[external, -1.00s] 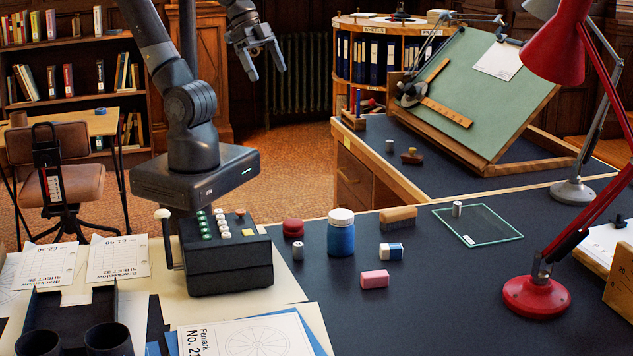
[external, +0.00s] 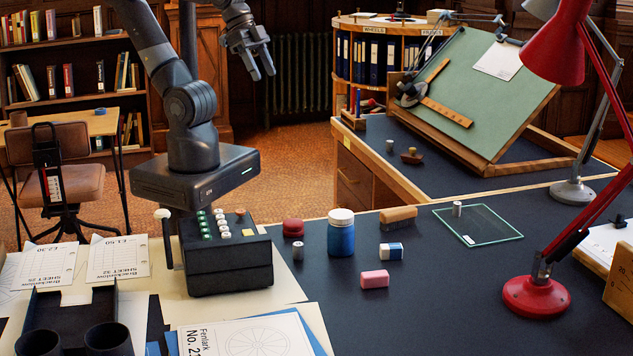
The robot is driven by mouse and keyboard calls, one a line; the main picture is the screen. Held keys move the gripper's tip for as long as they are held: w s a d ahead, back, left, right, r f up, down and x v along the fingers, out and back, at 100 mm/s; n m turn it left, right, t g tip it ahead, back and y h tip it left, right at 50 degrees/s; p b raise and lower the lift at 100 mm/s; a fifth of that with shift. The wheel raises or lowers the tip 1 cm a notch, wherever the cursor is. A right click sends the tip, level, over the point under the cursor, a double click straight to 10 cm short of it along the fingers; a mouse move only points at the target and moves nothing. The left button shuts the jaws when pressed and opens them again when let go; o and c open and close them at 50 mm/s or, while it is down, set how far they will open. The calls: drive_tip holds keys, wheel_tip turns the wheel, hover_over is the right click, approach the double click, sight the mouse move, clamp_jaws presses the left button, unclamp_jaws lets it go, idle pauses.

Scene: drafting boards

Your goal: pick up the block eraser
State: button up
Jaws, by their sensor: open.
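Two block-shaped erasers lie on the dark desk top. One is a plain pink block (external: 375,279), nearest the front. The other is a white block with a blue sleeve (external: 391,252), just behind and to the right of it. I cannot tell which one the name block eraser means. My gripper (external: 263,75) hangs high at the upper left of the desk, fingers apart and empty, pointing down. It is well away from both erasers.
A blue jar (external: 341,234), a red round tin (external: 293,228), a small metal cylinder (external: 298,249) and a wooden brush (external: 398,218) stand close around the erasers. A glass plate (external: 478,226) and red lamp (external: 536,296) are to the right.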

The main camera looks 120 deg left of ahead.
drive_tip(key=n+g, duration=0.6)
drive_tip(key=n, duration=0.1)
hover_over(391, 246)
wheel_tip(391, 246, down, 25)
drive_tip(key=f, duration=0.4)
drive_tip(key=shift+w+a+f, duration=0.15)
drive_tip(key=shift+a, duration=0.2)
drive_tip(key=shift+d+f, duration=0.15)
drive_tip(key=shift+f, duration=1.25)
drive_tip(key=shift+d+f, duration=0.15)
drive_tip(key=shift+f, duration=1.2)
drive_tip(key=shift+c, duration=0.3)
